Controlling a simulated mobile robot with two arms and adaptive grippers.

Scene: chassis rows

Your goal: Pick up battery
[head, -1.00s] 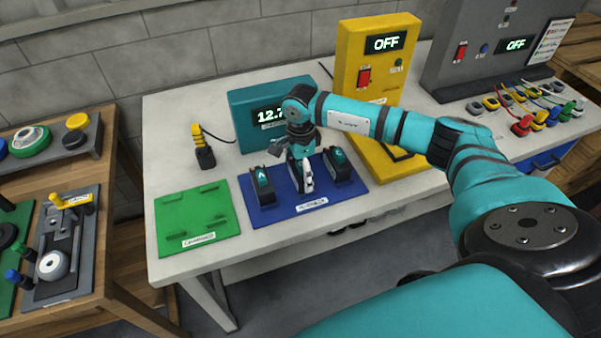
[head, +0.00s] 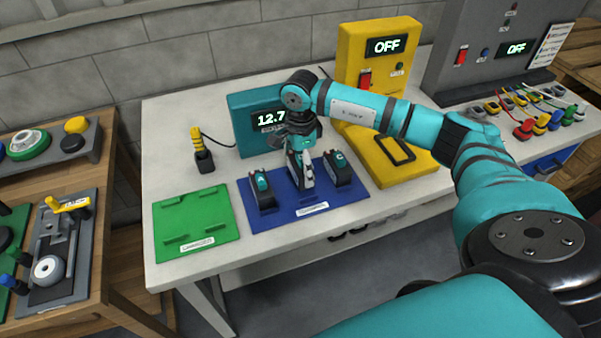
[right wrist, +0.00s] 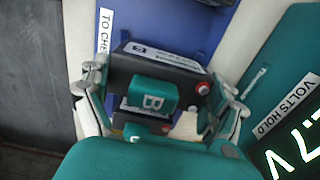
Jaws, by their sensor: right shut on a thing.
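Three dark batteries with teal tops are at the blue mat (head: 345,200). Battery A (head: 262,188) stands on the left and another battery (head: 338,167) on the right. My right gripper (head: 302,168) is at the middle, pointing down and shut on battery B. In the right wrist view, battery B (right wrist: 152,95), black with a teal lettered top and a red terminal, sits between the two fingers of my right gripper (right wrist: 162,95). In the head view the fingers mostly hide it, and I cannot tell whether it clears the mat. My left gripper is not in view.
A green mat (head: 195,215) lies empty on the left of the white bench. Behind stand a teal meter (head: 245,125) reading about 12.7 and a yellow unit (head: 350,65) showing OFF. A black-and-yellow connector (head: 203,155) stands behind the green mat. Several coloured clips lie at right.

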